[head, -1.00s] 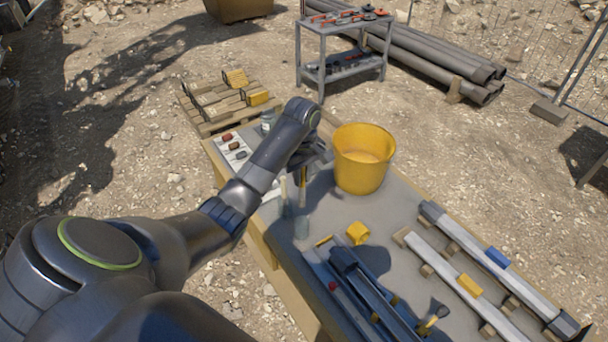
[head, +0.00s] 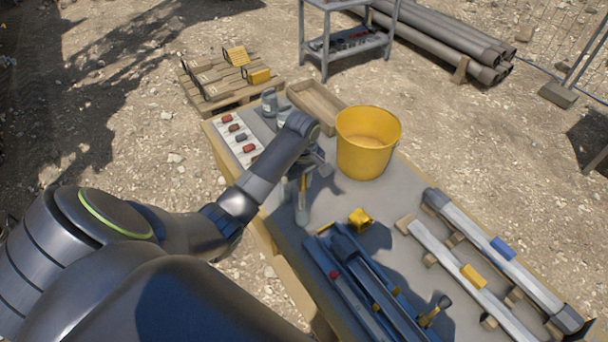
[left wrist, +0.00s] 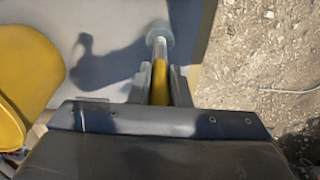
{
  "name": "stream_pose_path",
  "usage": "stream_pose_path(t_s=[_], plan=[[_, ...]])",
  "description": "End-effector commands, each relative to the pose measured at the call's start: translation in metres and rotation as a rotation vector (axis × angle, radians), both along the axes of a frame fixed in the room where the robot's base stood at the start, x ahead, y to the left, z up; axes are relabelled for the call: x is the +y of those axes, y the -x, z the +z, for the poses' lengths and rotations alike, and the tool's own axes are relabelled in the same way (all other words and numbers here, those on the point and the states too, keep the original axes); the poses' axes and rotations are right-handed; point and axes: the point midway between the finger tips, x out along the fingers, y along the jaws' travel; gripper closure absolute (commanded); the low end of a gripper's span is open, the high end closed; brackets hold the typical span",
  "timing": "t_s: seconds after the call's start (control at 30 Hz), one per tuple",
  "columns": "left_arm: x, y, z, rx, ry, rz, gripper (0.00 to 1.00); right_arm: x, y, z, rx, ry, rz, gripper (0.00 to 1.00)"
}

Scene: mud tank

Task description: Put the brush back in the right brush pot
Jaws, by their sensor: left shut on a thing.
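In the head view a clear pot (head: 302,214) stands on the table right below the brush. I cannot tell how far the brush end is inside it. My right gripper is out of view.
A yellow bucket (head: 366,158) stands close to the right of my left gripper. Blue rails (head: 350,272), a small yellow block (head: 360,218) and pale bars (head: 455,262) lie nearer the front. Jars (head: 269,102) and a wooden tray (head: 318,104) are behind.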

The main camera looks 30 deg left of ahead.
Motion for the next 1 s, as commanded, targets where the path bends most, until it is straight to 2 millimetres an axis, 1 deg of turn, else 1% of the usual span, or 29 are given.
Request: stream_pose_path(t_s=[0.03,0.2,0.43,0.63,0.93,0.97,1.0], plan=[[0.001,0.001,-0.005,0.001,0.001,-0.001,1.00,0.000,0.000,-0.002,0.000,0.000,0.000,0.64],[0.004,0.001,-0.018,0.001,0.001,-0.003,1.00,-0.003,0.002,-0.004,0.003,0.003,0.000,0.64],[0.007,0.002,-0.033,0.001,0.000,-0.006,1.00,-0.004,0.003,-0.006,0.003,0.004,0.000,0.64],[0.008,0.003,-0.038,0.000,0.000,-0.008,1.00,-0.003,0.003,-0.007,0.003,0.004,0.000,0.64],[0.008,0.003,-0.039,0.000,0.000,-0.008,1.00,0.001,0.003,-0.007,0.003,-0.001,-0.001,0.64],[0.008,0.003,-0.039,0.000,0.000,-0.008,0.81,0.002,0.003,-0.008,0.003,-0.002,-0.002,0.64],[0.008,0.003,-0.039,0.000,0.000,-0.008,0.76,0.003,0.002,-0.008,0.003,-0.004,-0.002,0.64]])
